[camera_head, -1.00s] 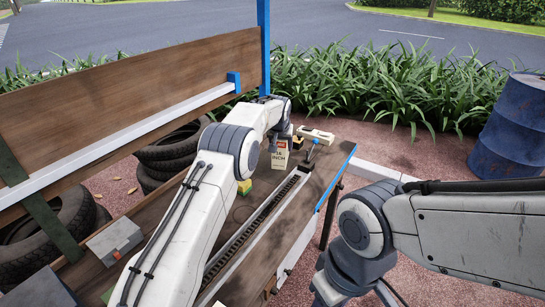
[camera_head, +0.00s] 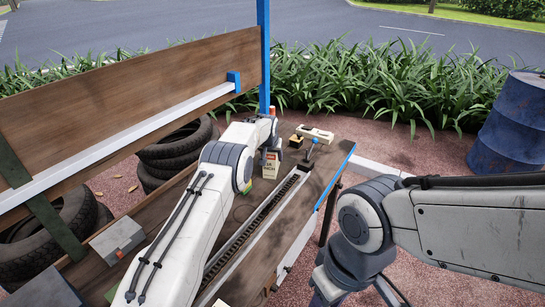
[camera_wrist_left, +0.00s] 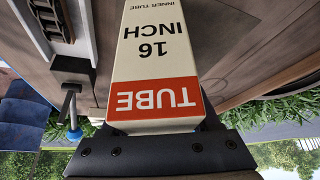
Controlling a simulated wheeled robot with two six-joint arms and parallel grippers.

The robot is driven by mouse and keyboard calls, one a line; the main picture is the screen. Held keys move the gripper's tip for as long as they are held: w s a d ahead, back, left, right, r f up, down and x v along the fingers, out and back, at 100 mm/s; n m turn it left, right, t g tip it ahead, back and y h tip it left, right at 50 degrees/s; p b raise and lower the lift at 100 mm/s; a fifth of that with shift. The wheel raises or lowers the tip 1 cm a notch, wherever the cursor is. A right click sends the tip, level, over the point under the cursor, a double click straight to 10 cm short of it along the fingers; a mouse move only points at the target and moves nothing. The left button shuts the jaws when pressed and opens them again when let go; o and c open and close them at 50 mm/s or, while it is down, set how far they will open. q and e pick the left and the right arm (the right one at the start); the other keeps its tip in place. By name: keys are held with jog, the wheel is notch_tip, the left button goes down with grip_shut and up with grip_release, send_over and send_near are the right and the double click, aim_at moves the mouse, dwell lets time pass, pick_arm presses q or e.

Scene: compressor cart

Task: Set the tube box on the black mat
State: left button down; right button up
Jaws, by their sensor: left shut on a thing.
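The tube box is a cream carton with a red-orange "TUBE" label. It shows in the head view (camera_head: 270,168) and large in the left wrist view (camera_wrist_left: 157,60), where its print is upside down. My left gripper (camera_wrist_left: 160,150) is shut on the box; in the head view its fingers are mostly hidden behind my left wrist. The box is over the wooden bench (camera_head: 275,225), left of the slotted rail; I cannot tell whether it touches the top. I cannot make out the black mat in either view. My right arm shows at the right, but its gripper is out of frame.
A dark slotted rail (camera_head: 258,217) runs along the bench. A blue-knobbed lever (camera_head: 309,148), a yellow-and-black item (camera_head: 296,141) and a pale block (camera_head: 317,134) are at the far end. A grey box (camera_head: 117,240) sits near left. A blue barrel (camera_head: 508,125) stands right.

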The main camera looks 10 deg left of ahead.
aim_at(269, 153)
pick_arm(q)
jog(key=shift+c, duration=0.6)
grip_release()
jog(key=shift+r+p, duration=0.25)
jog(key=shift+p, duration=0.05)
jog(key=shift+s+r, duration=0.1)
jog(key=shift+r, duration=0.05)
jog(key=b+v, duration=0.1)
jog(key=v, duration=1)
jog(key=shift+s+r+b, duration=0.2)
jog(key=shift+b, duration=0.2)
